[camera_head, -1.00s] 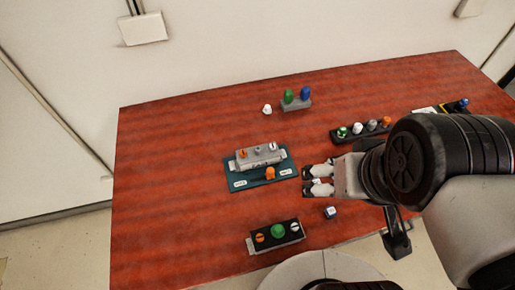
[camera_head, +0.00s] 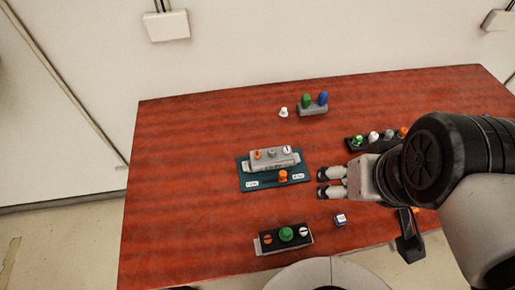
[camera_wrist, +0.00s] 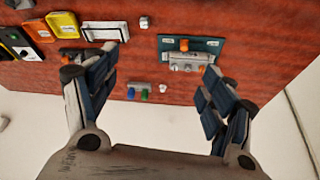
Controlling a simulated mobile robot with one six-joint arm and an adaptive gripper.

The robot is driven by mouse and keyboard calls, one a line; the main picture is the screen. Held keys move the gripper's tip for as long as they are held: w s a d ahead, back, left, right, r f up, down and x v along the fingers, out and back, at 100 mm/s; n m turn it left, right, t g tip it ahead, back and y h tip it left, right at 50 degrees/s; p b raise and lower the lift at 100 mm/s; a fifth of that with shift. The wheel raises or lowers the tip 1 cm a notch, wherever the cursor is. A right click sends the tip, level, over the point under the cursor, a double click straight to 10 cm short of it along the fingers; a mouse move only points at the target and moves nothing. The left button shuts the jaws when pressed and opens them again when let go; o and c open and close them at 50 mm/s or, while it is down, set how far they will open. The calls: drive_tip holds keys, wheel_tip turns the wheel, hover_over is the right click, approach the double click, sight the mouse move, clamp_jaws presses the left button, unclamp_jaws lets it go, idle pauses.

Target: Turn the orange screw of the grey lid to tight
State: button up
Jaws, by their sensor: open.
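The grey lid (camera_head: 287,159) lies on a teal base plate (camera_head: 245,181) near the middle of the table. Its orange screw (camera_head: 257,155) is at its left end, with a grey and a white screw beside it. An orange knob (camera_head: 283,175) stands on the plate in front of the lid. My gripper (camera_head: 326,183) is open and empty, to the right of the plate and apart from it. In the wrist view the grey lid (camera_wrist: 190,61) shows between the fingers, farther off, with the orange screw (camera_wrist: 203,69) at its right end. The screw's slot angle is too small to read.
A black-topped box (camera_head: 286,241) with a green knob and orange and white screws stands at the front. A small blue-white cube (camera_head: 340,220) lies right of it. A green-and-blue block (camera_head: 312,110) and a white knob (camera_head: 283,112) are behind. A black strip of knobs (camera_head: 382,140) is at right.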

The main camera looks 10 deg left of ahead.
drive_tip(key=w+a+r+n+p, duration=0.1)
drive_tip(key=w, duration=0.1)
drive_tip(key=w+r+n+p, duration=0.1)
drive_tip(key=w+r+p, duration=0.1)
drive_tip(key=w, duration=0.1)
drive_tip(key=w+a+r+n+g+p, duration=0.1)
drive_tip(key=w, duration=0.1)
drive_tip(key=shift+w+a+r+n+p, duration=0.15)
drive_tip(key=shift+w+a+n+p, duration=0.2)
drive_tip(key=shift+n+p, duration=0.05)
drive_tip(key=c, duration=0.4)
drive_tip(key=w+a+n+p, duration=0.1)
drive_tip(key=w, duration=0.1)
drive_tip(key=w+a+n+g+p, duration=0.1)
drive_tip(key=w+a+n+p, duration=0.1)
drive_tip(key=w, duration=0.1)
drive_tip(key=w+a+n+p, duration=0.1)
drive_tip(key=w, duration=0.1)
drive_tip(key=shift+w+a+n+p, duration=0.25)
drive_tip(key=shift+w+n+p, duration=0.05)
drive_tip(key=shift+w+p, duration=0.1)
drive_tip(key=c, duration=0.4)
drive_tip(key=n+g+p, duration=0.3)
drive_tip(key=n+p, duration=0.6)
hover_over(257, 153)
wheel_tip(257, 153, down, 13)
wheel_tip(257, 153, down, 18)
drive_tip(key=shift+r, duration=0.15)
clamp_jaws()
